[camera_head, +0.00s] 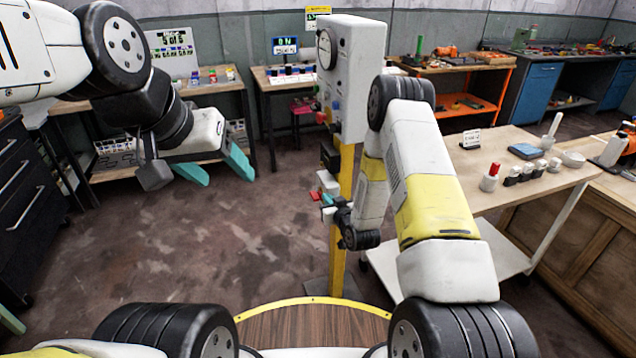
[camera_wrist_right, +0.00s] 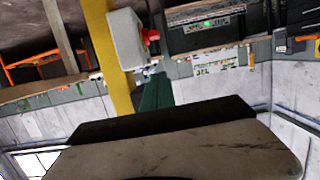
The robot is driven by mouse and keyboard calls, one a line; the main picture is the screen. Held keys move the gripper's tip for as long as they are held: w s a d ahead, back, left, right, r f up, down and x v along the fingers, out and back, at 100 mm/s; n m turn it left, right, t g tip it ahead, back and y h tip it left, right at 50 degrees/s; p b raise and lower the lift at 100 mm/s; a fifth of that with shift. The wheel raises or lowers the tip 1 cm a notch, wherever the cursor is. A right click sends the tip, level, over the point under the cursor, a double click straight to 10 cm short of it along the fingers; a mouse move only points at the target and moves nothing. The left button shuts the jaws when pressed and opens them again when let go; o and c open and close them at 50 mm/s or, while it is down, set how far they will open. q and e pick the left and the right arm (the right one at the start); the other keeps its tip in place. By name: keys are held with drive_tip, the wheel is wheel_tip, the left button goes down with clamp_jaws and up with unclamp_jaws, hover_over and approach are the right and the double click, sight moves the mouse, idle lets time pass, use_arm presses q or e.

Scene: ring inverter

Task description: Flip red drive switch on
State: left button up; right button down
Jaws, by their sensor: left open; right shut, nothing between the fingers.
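A yellow post (camera_head: 341,215) carries a grey control box (camera_head: 350,75) at its top, with a small red part (camera_head: 321,117) low on its left side. A smaller box with red parts (camera_head: 327,180) sits lower on the post. My right gripper (camera_head: 328,198) is beside this lower box, shut and empty, partly hidden by its wrist. In the right wrist view, the teal fingers (camera_wrist_right: 154,80) are just below a grey box (camera_wrist_right: 127,40) with a red knob (camera_wrist_right: 152,36). Contact and the switch's position cannot be told. My left gripper (camera_head: 228,180) is open and empty, away from the post.
A bench (camera_head: 535,165) with small bottles and a mortar stands right of my right arm. Two small tables with displays stand behind, and an orange cart (camera_head: 455,80) is at the back. A dark drawer cabinet (camera_head: 25,200) is at the left. The floor left of the post is clear.

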hover_over(319, 197)
drive_tip(key=s, duration=0.3)
wheel_tip(319, 197, down, 2)
drive_tip(key=f, duration=0.1)
drive_tip(key=shift+w+a+f, duration=0.15)
drive_tip(key=shift+w+f, duration=0.05)
drive_tip(key=shift+f, duration=1.55)
